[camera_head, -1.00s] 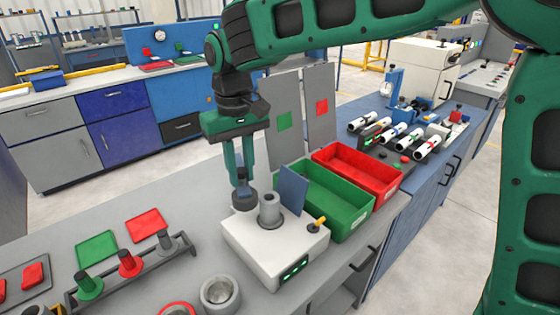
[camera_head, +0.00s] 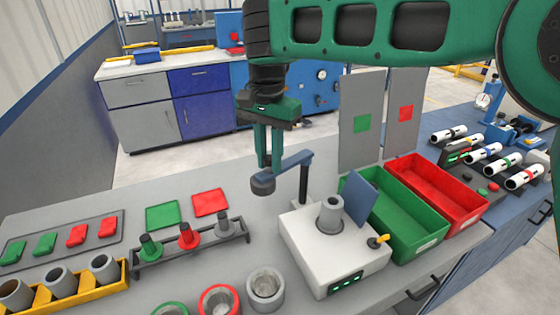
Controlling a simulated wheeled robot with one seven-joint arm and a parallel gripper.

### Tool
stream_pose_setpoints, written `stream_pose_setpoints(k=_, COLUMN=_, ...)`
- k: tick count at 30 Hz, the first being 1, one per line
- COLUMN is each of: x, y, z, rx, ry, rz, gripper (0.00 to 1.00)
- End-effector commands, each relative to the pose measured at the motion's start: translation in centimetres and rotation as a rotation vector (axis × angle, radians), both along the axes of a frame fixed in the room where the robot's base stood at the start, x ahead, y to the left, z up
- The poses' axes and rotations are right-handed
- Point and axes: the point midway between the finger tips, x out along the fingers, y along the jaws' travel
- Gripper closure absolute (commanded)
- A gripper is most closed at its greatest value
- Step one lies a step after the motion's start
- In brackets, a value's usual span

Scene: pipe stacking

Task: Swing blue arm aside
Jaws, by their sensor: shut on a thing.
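The blue arm (camera_head: 287,164) is a flat blue-grey bar on a dark upright post (camera_head: 304,180) at the back left of a white device (camera_head: 318,251). The bar points left from the post, away from the device. A dark round head (camera_head: 263,185) hangs under its free end, over the grey table. My gripper (camera_head: 264,164) points down and is shut on the free end of the blue arm, above the head. A grey pipe (camera_head: 330,214) stands upright on the device, apart from the head. The exact finger contact is too small to see.
A tilted blue panel (camera_head: 360,197) stands behind the pipe, beside a green bin (camera_head: 410,222) and a red bin (camera_head: 440,194). A pipe rack (camera_head: 190,245) and grey ring (camera_head: 266,287) lie left and front.

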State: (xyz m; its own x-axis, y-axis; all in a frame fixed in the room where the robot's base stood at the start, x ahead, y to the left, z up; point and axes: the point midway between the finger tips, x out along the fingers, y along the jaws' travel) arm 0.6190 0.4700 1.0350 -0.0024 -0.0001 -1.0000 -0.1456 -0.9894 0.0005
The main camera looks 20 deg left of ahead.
Motion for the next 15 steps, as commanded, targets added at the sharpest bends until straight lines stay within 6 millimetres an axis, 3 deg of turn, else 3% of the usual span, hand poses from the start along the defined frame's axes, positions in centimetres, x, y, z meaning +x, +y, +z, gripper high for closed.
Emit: stream_pose_setpoints(k=15, x=2.2, y=2.7, z=0.2, rx=0.004, ry=-0.006, rz=-0.291, gripper=1.00)
